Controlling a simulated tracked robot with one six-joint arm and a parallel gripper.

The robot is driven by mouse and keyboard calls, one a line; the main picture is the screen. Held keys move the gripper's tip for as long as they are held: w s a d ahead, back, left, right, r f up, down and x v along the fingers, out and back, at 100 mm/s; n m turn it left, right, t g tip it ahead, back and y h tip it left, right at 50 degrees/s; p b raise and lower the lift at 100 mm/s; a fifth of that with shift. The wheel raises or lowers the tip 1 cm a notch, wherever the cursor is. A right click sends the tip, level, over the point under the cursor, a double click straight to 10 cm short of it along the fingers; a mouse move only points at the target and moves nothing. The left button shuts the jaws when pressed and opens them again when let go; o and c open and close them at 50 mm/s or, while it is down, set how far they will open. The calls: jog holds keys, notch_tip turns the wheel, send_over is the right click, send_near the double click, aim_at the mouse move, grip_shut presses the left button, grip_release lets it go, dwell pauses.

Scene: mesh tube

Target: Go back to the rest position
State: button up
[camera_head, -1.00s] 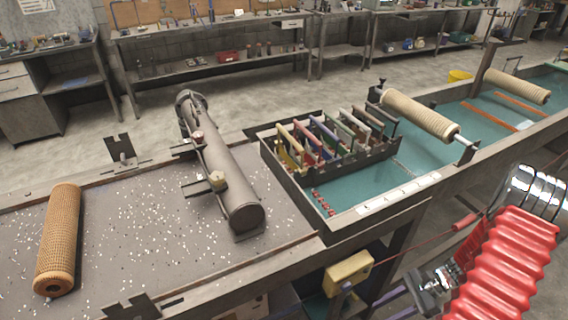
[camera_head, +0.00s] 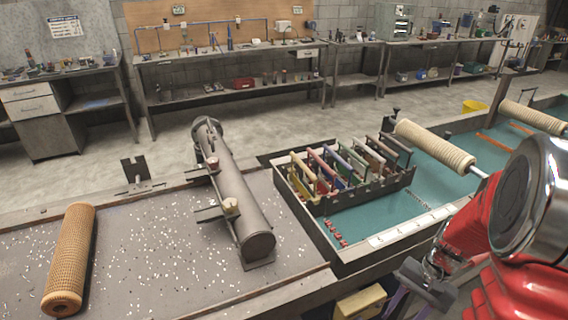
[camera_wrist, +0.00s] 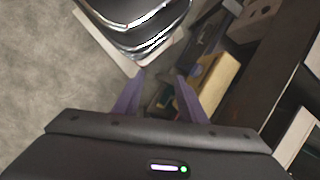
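My gripper is low at the right of the head view, beside the front edge of the bench, partly hidden by my red arm. In the wrist view its two purple fingers (camera_wrist: 158,85) are apart with nothing between them. They point towards a chrome-and-black rounded part of my own body. An orange mesh tube (camera_head: 70,258) lies on the grey bench top at the far left, away from my gripper.
A dark metal cylinder (camera_head: 236,192) lies mid-bench. A rack (camera_head: 350,194) with coloured handles stands in a teal tray (camera_head: 349,224). A cream roller (camera_head: 436,146) is at right. A yellow block (camera_head: 361,302) sits below the bench edge, near my gripper; it also shows in the wrist view (camera_wrist: 218,80).

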jog(key=s+a+r+n+t+h, duration=0.2)
jog(key=a+r, duration=0.5)
jog(key=r, duration=0.4)
jog(key=s+a+r+n+t+h, duration=0.1)
jog(key=a+r+n+t, duration=0.4)
jog(key=r, duration=0.7)
jog(key=a+n, duration=0.2)
jog(key=a, duration=0.1)
jog(key=shift+s+a+h, duration=0.25)
jog(key=shift+s+h, duration=0.15)
